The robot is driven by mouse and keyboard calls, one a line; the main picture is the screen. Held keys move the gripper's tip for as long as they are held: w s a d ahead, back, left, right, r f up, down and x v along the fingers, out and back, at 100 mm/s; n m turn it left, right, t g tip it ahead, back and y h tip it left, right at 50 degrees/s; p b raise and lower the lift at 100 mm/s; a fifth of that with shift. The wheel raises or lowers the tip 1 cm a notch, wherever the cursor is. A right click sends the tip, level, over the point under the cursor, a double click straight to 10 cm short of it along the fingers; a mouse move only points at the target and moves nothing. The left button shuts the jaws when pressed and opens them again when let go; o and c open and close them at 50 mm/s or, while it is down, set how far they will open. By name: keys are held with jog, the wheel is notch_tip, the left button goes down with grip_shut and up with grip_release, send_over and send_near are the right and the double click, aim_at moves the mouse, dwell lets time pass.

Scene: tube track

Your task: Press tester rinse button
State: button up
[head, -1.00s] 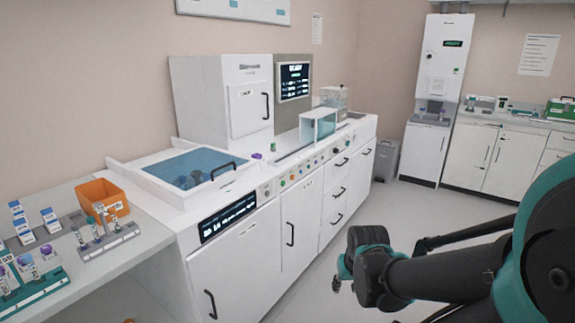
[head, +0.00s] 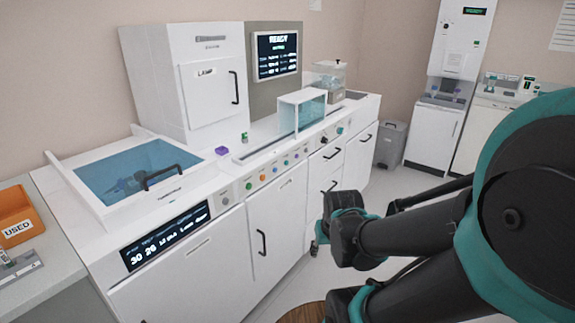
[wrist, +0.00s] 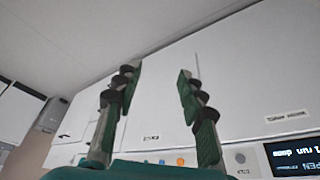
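The tester is a long white bench unit (head: 200,235) along the wall, with a row of small buttons on its upper front edge. A grey round button (head: 224,198) sits left of a green one (head: 249,186), orange ones (head: 262,177) and a blue one (head: 285,163). Their labels are too small to read, so I cannot tell which is rinse. In the wrist view, the grey button (wrist: 240,158) and an orange one (wrist: 180,161) show low behind my gripper (wrist: 158,78). Its two fingers are spread, empty and apart from the front. My wrist mostly hides it in the head view.
A lit display (head: 165,236) is on the tester front. A blue-lidded basin (head: 140,170), a lamp cabinet (head: 205,95) and a clear cover (head: 302,112) stand on top. Door handles (head: 262,243) stick out. Floor is open at right.

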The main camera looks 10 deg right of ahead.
jog(key=shift+w, duration=0.3)
jog(key=c, duration=0.4)
jog(key=w+r+m, duration=0.1)
jog(key=w+m, duration=0.1)
jog(key=w+r+m+y, duration=0.1)
jog(key=w+m, duration=0.1)
jog(key=w, duration=0.1)
jog(key=w+a+r+m, duration=0.1)
jog(key=w+m, duration=0.1)
jog(key=w, duration=0.1)
jog(key=shift+w+r, duration=0.2)
jog(key=shift+r, duration=0.1)
grip_shut()
jog(key=w+d+r+m+t+y, duration=0.1)
jog(key=w+d+r+m, duration=0.1)
jog(key=w+m, duration=0.5)
jog(key=w+d+r+m+t+y, duration=0.1)
jog(key=w+m, duration=0.6)
jog(key=w, duration=0.7)
jog(key=w+d+r+m+t+y, duration=0.1)
jog(key=w+d+r+m+y, duration=0.1)
jog(key=w+m, duration=0.6)
jog(key=shift+w+d+r+y, duration=0.4)
jog(key=shift+w+r, duration=0.05)
jog(key=shift+w, duration=0.7)
